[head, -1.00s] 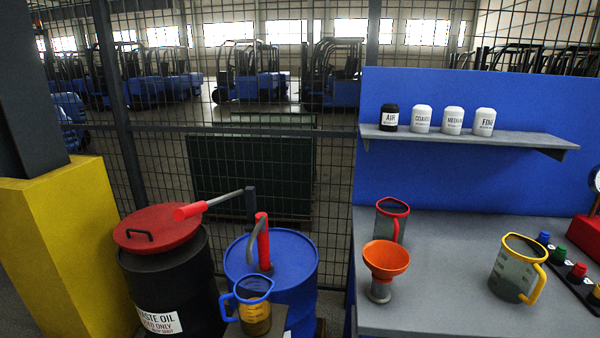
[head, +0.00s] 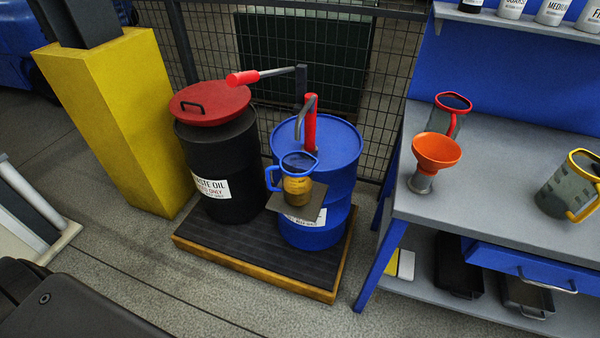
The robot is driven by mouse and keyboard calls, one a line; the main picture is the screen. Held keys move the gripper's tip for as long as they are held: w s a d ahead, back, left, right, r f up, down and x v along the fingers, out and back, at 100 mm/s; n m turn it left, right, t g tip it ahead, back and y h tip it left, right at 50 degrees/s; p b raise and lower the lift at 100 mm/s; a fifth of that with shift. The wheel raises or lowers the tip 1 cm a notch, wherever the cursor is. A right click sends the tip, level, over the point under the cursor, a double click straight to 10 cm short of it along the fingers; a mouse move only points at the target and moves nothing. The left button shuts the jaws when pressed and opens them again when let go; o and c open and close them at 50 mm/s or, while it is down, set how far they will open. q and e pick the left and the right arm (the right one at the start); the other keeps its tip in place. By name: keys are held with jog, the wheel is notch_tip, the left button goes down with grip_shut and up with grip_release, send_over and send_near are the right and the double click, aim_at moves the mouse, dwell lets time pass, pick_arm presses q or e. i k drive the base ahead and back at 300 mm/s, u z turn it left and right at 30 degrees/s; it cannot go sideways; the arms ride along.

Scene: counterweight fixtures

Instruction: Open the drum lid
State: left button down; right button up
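The black waste oil drum (head: 222,160) stands upright on a low pallet in the head view, left of the blue drum. Its red lid (head: 222,107) lies shut on top, with a small dark handle (head: 192,106) on its near left part. The red-gripped pump lever of the blue drum reaches over toward the lid's right side. Neither of my grippers shows in the head view.
The blue drum (head: 340,155) carries a red pump and a blue-handled jug (head: 298,180) on a small stand. A yellow post base (head: 120,120) stands left. The workbench (head: 500,165) with an orange funnel (head: 436,152) is right. Floor before the pallet (head: 250,262) is clear.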

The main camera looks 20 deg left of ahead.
aim_at(212, 100)
jog(key=u, duration=2.6)
jog(key=i, duration=1.75)
jog(key=z, duration=3.2)
